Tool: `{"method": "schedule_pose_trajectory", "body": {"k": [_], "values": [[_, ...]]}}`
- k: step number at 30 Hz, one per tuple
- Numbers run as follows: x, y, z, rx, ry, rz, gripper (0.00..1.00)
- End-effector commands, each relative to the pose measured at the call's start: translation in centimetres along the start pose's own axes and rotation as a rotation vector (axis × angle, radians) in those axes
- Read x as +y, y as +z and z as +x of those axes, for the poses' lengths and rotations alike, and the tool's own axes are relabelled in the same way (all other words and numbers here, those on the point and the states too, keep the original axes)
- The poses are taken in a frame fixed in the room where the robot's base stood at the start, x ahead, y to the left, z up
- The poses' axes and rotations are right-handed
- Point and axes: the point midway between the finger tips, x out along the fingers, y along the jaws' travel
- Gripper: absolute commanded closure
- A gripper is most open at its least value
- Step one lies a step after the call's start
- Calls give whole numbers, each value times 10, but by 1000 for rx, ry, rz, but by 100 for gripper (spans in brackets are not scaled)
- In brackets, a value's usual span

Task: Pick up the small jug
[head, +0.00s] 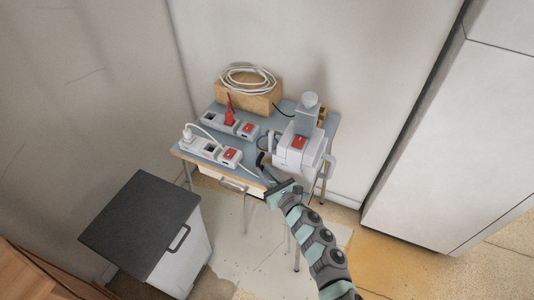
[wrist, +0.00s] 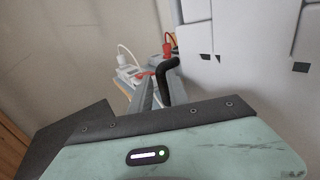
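No plain jug shape stands out. On the right of the small blue-topped table is a cluster of pale blocky objects (head: 296,157) with loop-like handles at its sides. A grey round-capped upright piece (head: 308,113) rises from it; I cannot tell which part is the jug. My gripper (head: 266,168) is at the table's front edge, just left of and below this cluster. In the wrist view, large white blocky surfaces (wrist: 245,40) fill the upper right, close to my gripper (wrist: 160,80). A black hooked part shows by the fingers. Nothing is clearly held, and the finger gap is unclear.
Power strips (head: 208,148) with red switches and plugs lie on the table's left. A wooden box (head: 256,101) with coiled white cable stands at the back. A dark-topped cabinet (head: 140,212) is at front left, a tall white cabinet (head: 445,150) at right. Open floor lies in front.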

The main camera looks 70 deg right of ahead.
Motion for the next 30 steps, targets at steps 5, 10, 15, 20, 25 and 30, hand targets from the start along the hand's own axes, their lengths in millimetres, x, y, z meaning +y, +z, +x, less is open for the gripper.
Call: {"method": "schedule_pose_trajectory", "body": {"k": [5,10,15,20,25,30], "values": [[0,2,21,-3,2,2,79],[0,1,41,-3,0,1,79],[0,-2,46,1,1,2,79],[0,-1,46,0,2,2,79],[0,-1,46,0,2,1,93],[0,-1,46,-1,2,1,100]]}}
